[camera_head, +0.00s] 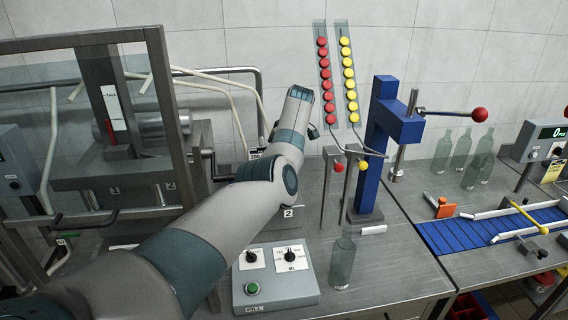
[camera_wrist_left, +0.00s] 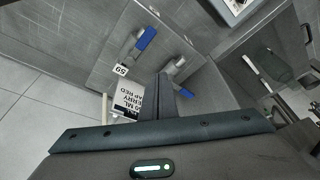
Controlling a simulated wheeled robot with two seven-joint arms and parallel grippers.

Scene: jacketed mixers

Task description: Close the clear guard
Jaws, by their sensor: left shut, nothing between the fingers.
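A dark metal frame (camera_head: 158,75) at the left of the head view surrounds a machine and looks like the clear guard, with see-through panes. I cannot tell how far open it is. My left arm crosses the head view from the bottom left, passing right of the frame, and its gripper is hidden there beyond the wrist. In the left wrist view my left gripper (camera_wrist_left: 163,80) is shut and empty, in front of a metal panel (camera_wrist_left: 115,55) with blue-handled valves (camera_wrist_left: 146,37) and a white printed card (camera_wrist_left: 134,97). My right gripper is not in view.
A control box (camera_head: 275,275) with knobs and a green button stands right of my arm. A clear bottle (camera_head: 342,262) stands beside it. Right of these are a blue press (camera_head: 383,130), more bottles (camera_head: 478,165) and a blue conveyor (camera_head: 480,230). Pipes (camera_head: 215,72) run behind my arm.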

